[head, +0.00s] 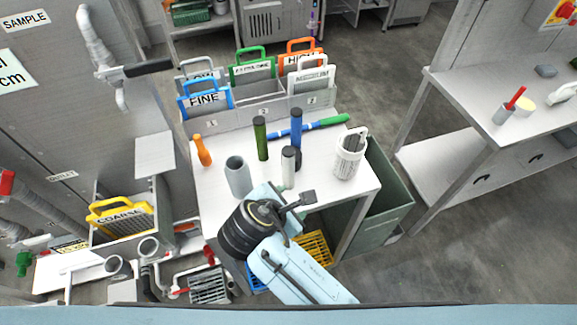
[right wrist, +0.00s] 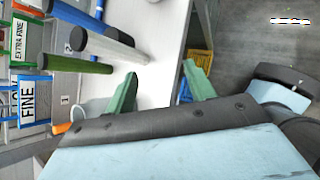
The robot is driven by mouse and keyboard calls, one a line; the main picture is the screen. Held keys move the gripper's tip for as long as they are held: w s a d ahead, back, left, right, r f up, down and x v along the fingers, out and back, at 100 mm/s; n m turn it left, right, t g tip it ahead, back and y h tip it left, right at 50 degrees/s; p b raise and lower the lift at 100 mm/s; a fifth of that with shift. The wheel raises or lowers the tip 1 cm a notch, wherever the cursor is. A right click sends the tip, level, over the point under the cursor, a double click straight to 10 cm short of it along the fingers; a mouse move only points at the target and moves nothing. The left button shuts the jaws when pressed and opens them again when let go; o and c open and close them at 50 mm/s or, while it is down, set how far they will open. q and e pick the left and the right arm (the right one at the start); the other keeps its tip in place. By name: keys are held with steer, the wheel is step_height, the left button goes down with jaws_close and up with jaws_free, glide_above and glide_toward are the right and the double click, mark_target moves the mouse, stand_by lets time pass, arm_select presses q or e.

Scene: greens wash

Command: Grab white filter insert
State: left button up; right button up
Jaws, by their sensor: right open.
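The white filter insert (head: 312,80) has a white handle and a dark-lettered label. It stands upright at the right end of the grey rack (head: 215,124) at the back of the small table. My right gripper (right wrist: 160,69) is open with nothing between its green fingers. In the head view the right arm reaches over the table's front edge, well short of the insert, with its fingers not clear to see. I cannot make out the white insert surely in the right wrist view. My left gripper is not in view.
Blue FINE (head: 205,99), green (head: 252,70) and orange (head: 300,58) inserts stand near the white one. Green (head: 261,140), blue (head: 296,127) and white (head: 288,167) cylinders stand between arm and rack. A white cup (head: 349,160), grey cup (head: 238,177) and orange bottle (head: 201,150) flank them.

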mark_target(292, 150)
steer(key=w+a+r+n+t+h, duration=0.1)
steer(key=w+a+r+n+t, duration=0.2)
steer(key=a+r+n, duration=0.25)
steer(key=x, duration=0.4)
steer(key=d+r+x, duration=0.1)
steer(key=x, duration=0.2)
steer(key=shift+w+d, duration=0.1)
steer(key=shift+w, duration=0.05)
steer(key=w, duration=0.1)
steer(key=w+d, duration=0.1)
steer(key=w+d+f, duration=0.1)
steer(key=w, duration=0.1)
steer(key=shift+w, duration=0.1)
steer(key=shift+w+d+f, duration=0.2)
steer(key=shift+w+f, duration=0.05)
steer(key=shift+w, duration=0.1)
jaws_close()
